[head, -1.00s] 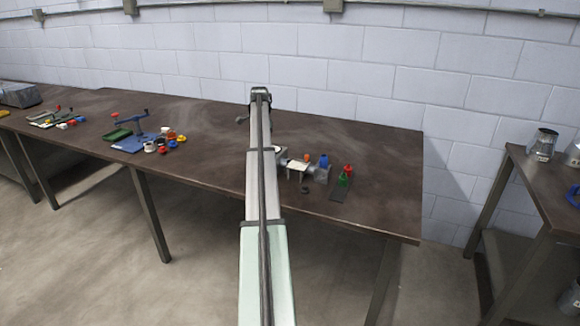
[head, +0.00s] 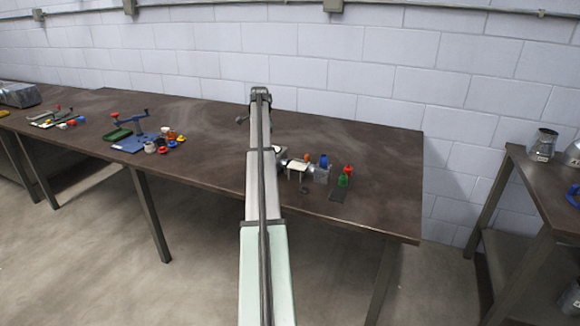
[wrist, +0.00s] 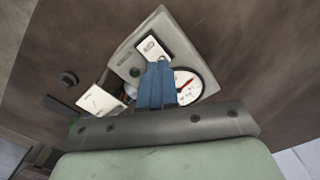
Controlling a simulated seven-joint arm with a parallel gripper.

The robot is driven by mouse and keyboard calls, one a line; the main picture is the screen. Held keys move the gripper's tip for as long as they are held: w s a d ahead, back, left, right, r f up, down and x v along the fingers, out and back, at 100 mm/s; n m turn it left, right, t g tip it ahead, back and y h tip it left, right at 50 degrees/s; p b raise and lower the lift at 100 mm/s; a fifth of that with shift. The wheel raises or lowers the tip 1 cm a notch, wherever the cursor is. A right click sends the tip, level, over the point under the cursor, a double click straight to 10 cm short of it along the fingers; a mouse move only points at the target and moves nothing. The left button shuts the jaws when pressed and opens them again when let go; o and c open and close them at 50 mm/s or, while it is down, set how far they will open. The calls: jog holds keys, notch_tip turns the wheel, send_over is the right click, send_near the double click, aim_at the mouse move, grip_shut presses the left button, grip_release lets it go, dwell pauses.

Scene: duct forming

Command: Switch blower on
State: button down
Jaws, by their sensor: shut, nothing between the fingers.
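In the wrist view a grey box (wrist: 195,58) lies under my gripper (wrist: 158,64). It carries a white plate with a small switch (wrist: 152,47) and a round white gauge with a red needle (wrist: 187,86). A small dark green button (wrist: 135,72) is on its face. My blue fingers are shut and empty, over the box between the switch and the gauge. Their tips are just below the switch plate; I cannot tell whether they touch it. The fingers hide part of the box face. In the head view my arm hides the gripper.
A white-faced piece (wrist: 98,100) sits beside the box, with a dark round knob (wrist: 68,78) farther left. In the head view, a blue-topped item (head: 323,161) and a red and green item (head: 345,176) stand right of my arm. The table's right part (head: 385,165) is clear.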

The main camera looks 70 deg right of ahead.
jog(key=shift+f, duration=1)
dwell(1.2)
jog(key=shift+r, duration=0.1)
jog(key=shift+r, duration=3.4)
